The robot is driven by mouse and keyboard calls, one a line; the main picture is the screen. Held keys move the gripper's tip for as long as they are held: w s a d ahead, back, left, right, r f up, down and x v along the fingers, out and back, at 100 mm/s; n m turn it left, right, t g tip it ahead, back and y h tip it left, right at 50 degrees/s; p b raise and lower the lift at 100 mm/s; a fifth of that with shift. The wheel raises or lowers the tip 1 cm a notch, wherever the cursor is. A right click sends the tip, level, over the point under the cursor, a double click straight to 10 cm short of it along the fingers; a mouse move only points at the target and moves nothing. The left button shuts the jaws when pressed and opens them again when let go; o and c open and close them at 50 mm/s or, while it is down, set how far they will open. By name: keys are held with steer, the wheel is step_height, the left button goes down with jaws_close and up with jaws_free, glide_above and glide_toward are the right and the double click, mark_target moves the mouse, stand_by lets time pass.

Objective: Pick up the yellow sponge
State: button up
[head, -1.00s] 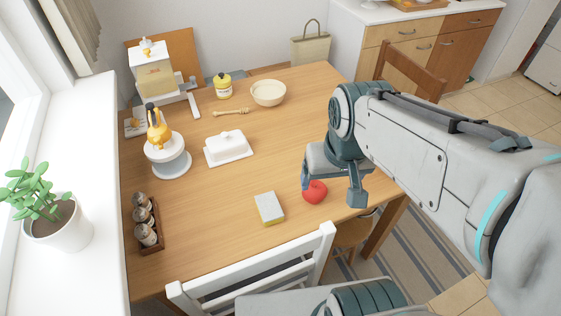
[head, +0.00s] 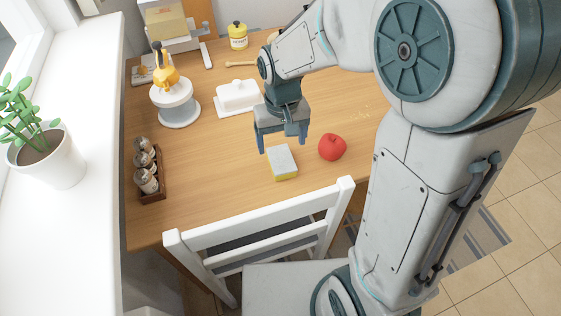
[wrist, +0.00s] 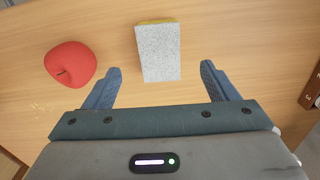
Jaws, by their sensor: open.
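The yellow sponge (head: 283,163) lies flat on the wooden table near its front edge, with a grey top layer and yellow below. In the wrist view the sponge (wrist: 158,52) shows its grey face, with a strip of yellow at its far end. My gripper (head: 283,142) is open and empty, above the table just behind the sponge in the head view. In the wrist view its fingers (wrist: 160,77) are spread wider than the sponge, one to each side and a little short of it. The fingers appear not to touch it.
A red apple (head: 332,147) lies right of the sponge. A white chair (head: 262,222) stands at the table's front edge. A white butter dish (head: 238,96), a cake stand (head: 178,103) and a rack of shakers (head: 149,172) stand behind and left. The table left of the sponge is clear.

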mark_target(281, 158)
steer(key=f, duration=0.8)
steer(key=shift+w+f+b, duration=0.25)
steer(key=shift+w+b, duration=0.1)
steer(key=shift+b, duration=0.05)
steer(key=c, duration=1)
